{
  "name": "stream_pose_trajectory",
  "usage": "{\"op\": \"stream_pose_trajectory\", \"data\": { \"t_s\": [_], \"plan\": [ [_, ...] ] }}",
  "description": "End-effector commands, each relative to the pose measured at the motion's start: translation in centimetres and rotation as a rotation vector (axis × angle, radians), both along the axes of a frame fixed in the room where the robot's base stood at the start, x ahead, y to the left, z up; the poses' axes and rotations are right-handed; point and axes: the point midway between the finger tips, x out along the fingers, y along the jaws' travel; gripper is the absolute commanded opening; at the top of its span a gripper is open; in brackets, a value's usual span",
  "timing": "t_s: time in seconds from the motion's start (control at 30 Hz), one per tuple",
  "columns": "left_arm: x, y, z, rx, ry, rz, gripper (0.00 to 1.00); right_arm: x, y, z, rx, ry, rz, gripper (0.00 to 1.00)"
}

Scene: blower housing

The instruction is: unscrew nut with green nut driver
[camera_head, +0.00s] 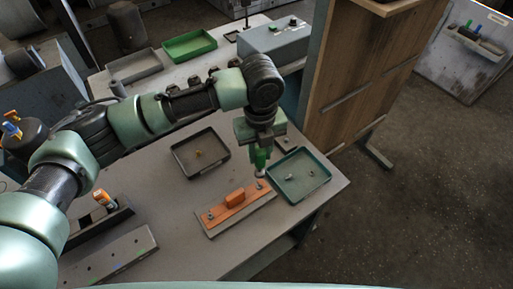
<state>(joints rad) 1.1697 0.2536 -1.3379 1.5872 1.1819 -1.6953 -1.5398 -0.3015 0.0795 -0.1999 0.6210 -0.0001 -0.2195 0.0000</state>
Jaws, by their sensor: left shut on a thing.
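My left gripper (258,142) is over the table, pointing down and shut on the green nut driver (259,158). The nut driver stands upright with its tip at the right end of an orange plate (228,205). Its tip is at or just above a nut (261,184) there; I cannot tell whether they touch. The plate lies on a grey base and carries an orange block in its middle. Another small fastener (210,216) shows at the plate's left end. My right gripper is not in view.
A teal tray (274,185) with small metal parts sits close right of the nut driver. A dark tray (179,168) with a small yellow part lies to the left. A tool rack (131,247) is at lower left. A wooden cabinet (345,75) stands behind right.

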Motion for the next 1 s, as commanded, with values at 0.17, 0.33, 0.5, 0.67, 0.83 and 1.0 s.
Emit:
{"op": "stream_pose_trajectory", "data": {
  "t_s": [0.17,0.33,0.5,0.67,0.83,1.0],
  "plan": [
    [0.0,0.0,-1.1,-0.001,0.0,0.001,0.0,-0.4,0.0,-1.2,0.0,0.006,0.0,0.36],
    [0.0,0.0,-2.5,-0.001,-0.001,0.003,0.0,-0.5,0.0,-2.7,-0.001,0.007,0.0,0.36],
    [0.0,0.0,-4.1,0.0,-0.002,0.003,0.0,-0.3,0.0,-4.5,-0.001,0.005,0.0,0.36],
    [0.0,0.0,-4.9,-0.001,0.0,0.004,0.0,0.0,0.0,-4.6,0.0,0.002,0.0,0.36],
    [0.0,0.0,-5.6,-0.001,0.0,0.004,0.0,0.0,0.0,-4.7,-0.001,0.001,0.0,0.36],
    [0.0,0.0,-5.6,-0.001,-0.001,0.004,0.0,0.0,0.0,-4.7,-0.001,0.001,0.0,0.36]
  ]
}}
